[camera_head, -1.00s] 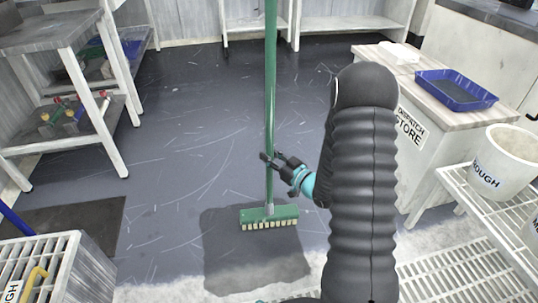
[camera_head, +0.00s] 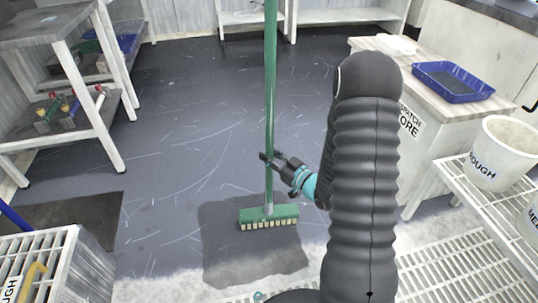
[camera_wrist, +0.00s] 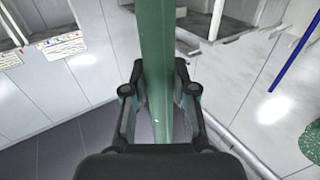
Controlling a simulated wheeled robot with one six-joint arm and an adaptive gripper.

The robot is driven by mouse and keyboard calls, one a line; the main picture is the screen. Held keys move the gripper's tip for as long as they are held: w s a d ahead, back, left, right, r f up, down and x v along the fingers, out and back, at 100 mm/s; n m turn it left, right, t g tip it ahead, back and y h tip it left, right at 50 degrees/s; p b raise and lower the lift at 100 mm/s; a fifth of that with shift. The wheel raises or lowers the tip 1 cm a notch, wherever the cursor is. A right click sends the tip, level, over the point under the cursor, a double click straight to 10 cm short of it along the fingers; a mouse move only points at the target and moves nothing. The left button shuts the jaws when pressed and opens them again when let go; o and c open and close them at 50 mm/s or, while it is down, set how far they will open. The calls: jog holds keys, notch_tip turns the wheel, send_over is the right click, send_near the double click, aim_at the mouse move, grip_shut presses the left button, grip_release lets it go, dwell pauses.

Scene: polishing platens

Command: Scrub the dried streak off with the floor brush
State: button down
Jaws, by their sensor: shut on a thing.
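The floor brush (camera_head: 269,215) has a long green handle and a green head with pale bristles. It stands upright, its head at the top of a dark grey patch (camera_head: 255,262) on the floor. My gripper (camera_head: 268,158) is shut on the handle a little above the head. In the wrist view the green handle (camera_wrist: 157,60) runs up between the two fingers of my gripper (camera_wrist: 160,90). I cannot make out a separate dried streak; the area under the brush head is hidden.
A counter (camera_head: 400,150) with a blue tray (camera_head: 453,82) stands at the right. A rack with a white bucket (camera_head: 500,153) is at the right front. A shelf unit (camera_head: 85,130) and dark mat (camera_head: 65,232) are at the left. The floor behind the brush is clear.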

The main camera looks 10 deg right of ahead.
jog(key=shift+s, duration=0.1)
jog(key=shift+s+r, duration=0.2)
jog(key=shift+s, duration=1.45)
jog(key=shift+s+f, duration=0.2)
jog(key=shift+s, duration=0.65)
notch_tip(320, 180, up, 7)
jog(key=p, duration=0.4)
